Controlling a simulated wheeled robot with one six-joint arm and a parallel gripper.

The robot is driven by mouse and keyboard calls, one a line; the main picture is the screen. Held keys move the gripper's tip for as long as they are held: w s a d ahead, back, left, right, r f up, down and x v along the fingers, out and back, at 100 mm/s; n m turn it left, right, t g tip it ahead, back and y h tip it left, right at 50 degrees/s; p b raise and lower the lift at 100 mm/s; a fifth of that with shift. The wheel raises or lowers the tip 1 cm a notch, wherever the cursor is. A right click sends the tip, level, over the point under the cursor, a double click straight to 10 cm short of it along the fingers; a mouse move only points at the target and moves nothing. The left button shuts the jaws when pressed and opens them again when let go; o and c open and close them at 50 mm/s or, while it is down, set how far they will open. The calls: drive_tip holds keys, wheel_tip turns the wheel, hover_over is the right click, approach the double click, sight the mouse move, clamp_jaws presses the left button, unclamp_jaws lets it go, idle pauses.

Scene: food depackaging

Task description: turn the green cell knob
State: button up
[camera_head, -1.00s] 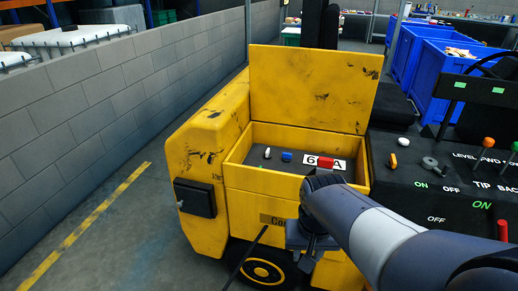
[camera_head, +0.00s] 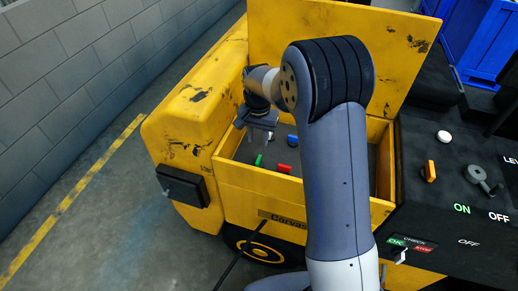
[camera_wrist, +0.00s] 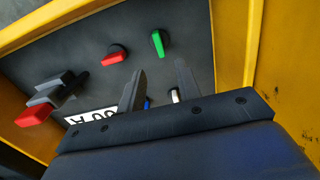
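The green knob (camera_head: 258,160) sits on the dark panel inside the yellow open-topped compartment (camera_head: 262,181), near its front wall. In the wrist view the green knob (camera_wrist: 158,43) stands upright in the picture, just beyond and between my two fingertips. My gripper (camera_wrist: 160,69) is open and empty, with its fingers apart. In the head view my gripper (camera_head: 257,138) hangs over the left part of the compartment. It is apart from the knob.
A red knob (camera_wrist: 116,56) is beside the green one. Blue (camera_wrist: 147,103) and white (camera_wrist: 174,95) knobs are partly hidden by my fingers. A red-and-grey part (camera_wrist: 35,115) is at the left. Yellow walls surround the panel, and the raised lid (camera_head: 400,50) stands behind.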

sight(258, 159)
wheel_tip(258, 159, down, 10)
drive_tip(key=shift+r+p, duration=0.1)
drive_tip(key=shift+p, duration=0.6)
drive_tip(key=shift+s, duration=0.1)
drive_tip(key=shift+c, duration=0.5)
clamp_jaws()
